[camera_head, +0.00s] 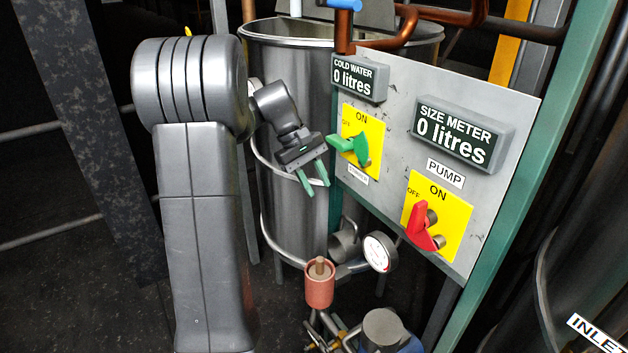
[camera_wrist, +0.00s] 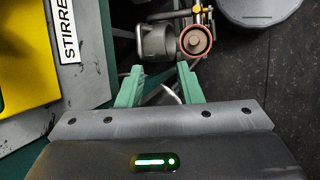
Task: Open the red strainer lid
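The red strainer lid appears to be the salmon-red cylinder (camera_head: 320,288) with a tan knob on top, low in the middle of the head view. In the wrist view a round reddish part (camera_wrist: 196,40) at the top, just beyond the right fingertip, looks like the same piece. My gripper (camera_head: 315,182) has two green fingers held apart with nothing between them. It hangs above the red cylinder, in front of the steel tank, pointing down and right. In the wrist view my gripper (camera_wrist: 160,73) is also open and empty, apart from the red part.
A panel (camera_head: 394,75) stands to the right, with a green switch handle (camera_head: 355,148) close beside my fingers and a red switch handle (camera_head: 422,228) lower. A round gauge (camera_head: 380,252) and pipes crowd the red cylinder. The steel tank (camera_head: 295,225) stands behind.

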